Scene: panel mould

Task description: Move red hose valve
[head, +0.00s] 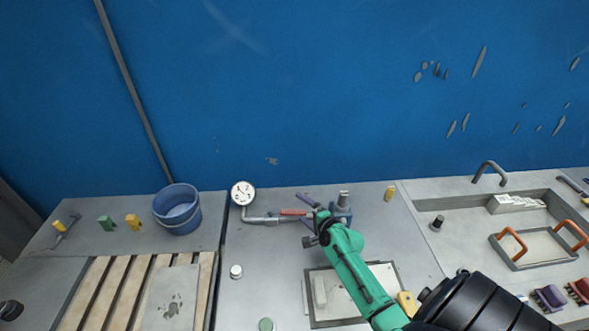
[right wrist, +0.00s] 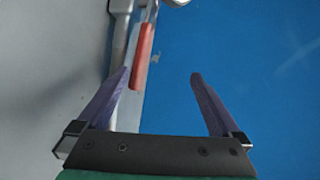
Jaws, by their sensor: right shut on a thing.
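The red valve handle (head: 296,212) is on a grey pipe (head: 262,220) at the back of the counter, with a white round gauge (head: 243,193) at its left end. My right gripper (head: 305,209), with purple fingers, is at the handle's right end and shut on the valve. In the right wrist view the red handle (right wrist: 143,55) lies near the left finger. The fingers of the gripper (right wrist: 159,74) look well apart there, and their contact with the handle is not clear. The left gripper is not in view.
A blue bucket (head: 177,211) stands to the left by the blue wall (head: 330,90). A blue-grey fitting (head: 341,211) is just right of the gripper. A sink with a tray (head: 535,249) is at the right. Slatted wood (head: 110,290) lies front left.

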